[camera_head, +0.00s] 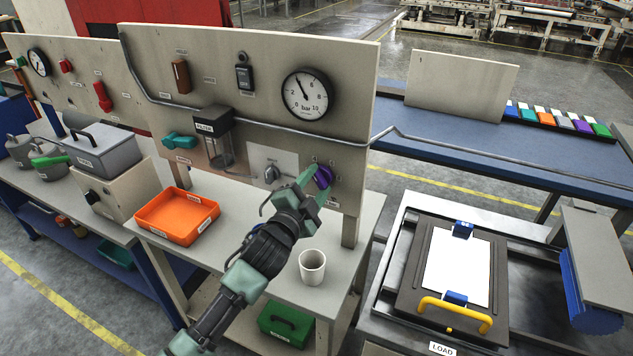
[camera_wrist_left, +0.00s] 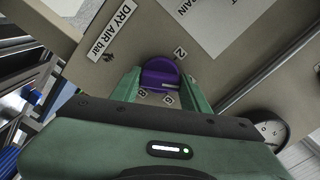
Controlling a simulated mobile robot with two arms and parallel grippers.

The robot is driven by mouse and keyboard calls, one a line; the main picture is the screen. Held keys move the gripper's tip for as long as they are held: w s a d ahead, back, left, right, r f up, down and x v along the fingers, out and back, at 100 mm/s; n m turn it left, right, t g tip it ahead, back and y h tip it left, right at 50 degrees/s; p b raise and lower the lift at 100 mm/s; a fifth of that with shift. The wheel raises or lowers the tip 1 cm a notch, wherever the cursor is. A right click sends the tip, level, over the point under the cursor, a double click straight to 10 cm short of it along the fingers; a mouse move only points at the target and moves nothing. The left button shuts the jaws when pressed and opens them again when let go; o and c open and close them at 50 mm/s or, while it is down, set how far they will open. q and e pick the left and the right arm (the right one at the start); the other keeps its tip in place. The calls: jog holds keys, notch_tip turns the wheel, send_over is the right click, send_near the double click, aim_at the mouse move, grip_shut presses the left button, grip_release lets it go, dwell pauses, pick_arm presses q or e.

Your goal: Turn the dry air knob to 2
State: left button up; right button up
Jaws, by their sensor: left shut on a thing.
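The purple dry air knob (camera_head: 323,177) is on the upright panel, at the right end of its lower row. In the left wrist view the knob (camera_wrist_left: 160,73) sits between the two green fingers, with a pale mark on its face. A "DRY AIR bar" label (camera_wrist_left: 112,30) and a 2 (camera_wrist_left: 180,53) show near it, with other numbers below the knob. My left gripper (camera_head: 314,187) reaches the panel from below and is shut on the knob; the fingers partly hide the dial. My right gripper is not in view.
A white cup (camera_head: 312,267) stands on the bench below my left arm. An orange tray (camera_head: 178,217) is to its left. A round pressure gauge (camera_head: 307,94) and a grey knob (camera_head: 271,174) are on the same panel. A press with a yellow handle (camera_head: 455,314) is at right.

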pick_arm(q)
jog(key=n+p, duration=0.1)
jog(key=n, duration=0.4)
jog(key=shift+n, duration=0.3)
jog(key=n+p, duration=0.1)
jog(key=n, duration=0.4)
jog(key=shift+f+n, duration=0.1)
jog(key=shift+n, duration=0.2)
jog(key=o, duration=1.4)
jog(key=shift+c, duration=0.2)
jog(key=b+v, duration=0.1)
jog(key=v, duration=0.7)
jog(key=shift+b, duration=0.4)
